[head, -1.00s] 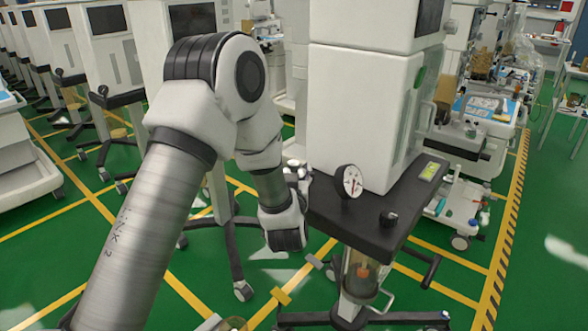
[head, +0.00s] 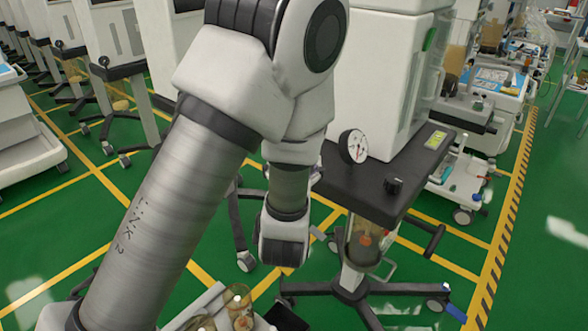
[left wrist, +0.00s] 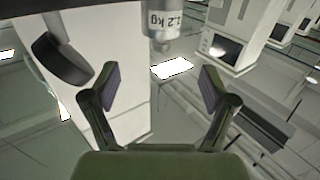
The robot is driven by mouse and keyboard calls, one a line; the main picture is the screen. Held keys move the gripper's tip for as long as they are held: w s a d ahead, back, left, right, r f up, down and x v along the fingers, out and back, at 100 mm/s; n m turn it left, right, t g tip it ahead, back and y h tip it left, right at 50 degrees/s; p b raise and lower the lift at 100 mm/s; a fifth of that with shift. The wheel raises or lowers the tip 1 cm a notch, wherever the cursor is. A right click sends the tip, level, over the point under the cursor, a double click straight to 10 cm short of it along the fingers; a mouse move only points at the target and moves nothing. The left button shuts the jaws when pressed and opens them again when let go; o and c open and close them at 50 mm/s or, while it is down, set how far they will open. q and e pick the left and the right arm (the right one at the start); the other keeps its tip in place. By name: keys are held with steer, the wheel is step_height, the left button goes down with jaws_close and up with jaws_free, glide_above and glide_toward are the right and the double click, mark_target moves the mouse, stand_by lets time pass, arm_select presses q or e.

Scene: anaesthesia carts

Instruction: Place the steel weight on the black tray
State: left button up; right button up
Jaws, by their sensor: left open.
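The steel weight (left wrist: 160,22), a grey metal cylinder with a printed kg label, shows at the top of the left wrist view, partly cut off by the edge. My left gripper (left wrist: 157,82) is open and empty, its two fingers apart, with the weight beyond them and not between them. In the head view my left arm's wrist hangs beside the cart's black top, and the fingers are hidden. I cannot make out the weight there.
A pale tray with jars (head: 238,306) and a small dark flat object (head: 286,318) are at the bottom.

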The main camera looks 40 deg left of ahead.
arm_select(q)
steer(key=s+d+f+m+g+h, duration=0.1)
steer(key=s+d+f+g+h, duration=0.15)
steer(key=f, duration=0.85)
steer(key=s+d+f+m+g+h, duration=0.1)
steer(key=s+f+m+g+h, duration=0.2)
steer(key=f, duration=0.9)
steer(key=s+d+f+g+h, duration=0.2)
steer(key=s+f+g, duration=0.3)
steer(key=s+f, duration=0.3)
steer(key=s+d+f+m+g+h, duration=0.1)
steer(key=s+d+f+g, duration=0.2)
steer(key=s, duration=1)
step_height(320, 180, down, 5)
steer(key=shift+f+m+g+h, duration=0.1)
steer(key=shift+m+g+h, duration=0.25)
steer(key=shift+g, duration=0.8)
step_height(320, 180, up, 3)
steer(key=p, duration=0.3)
steer(key=shift+r, duration=0.2)
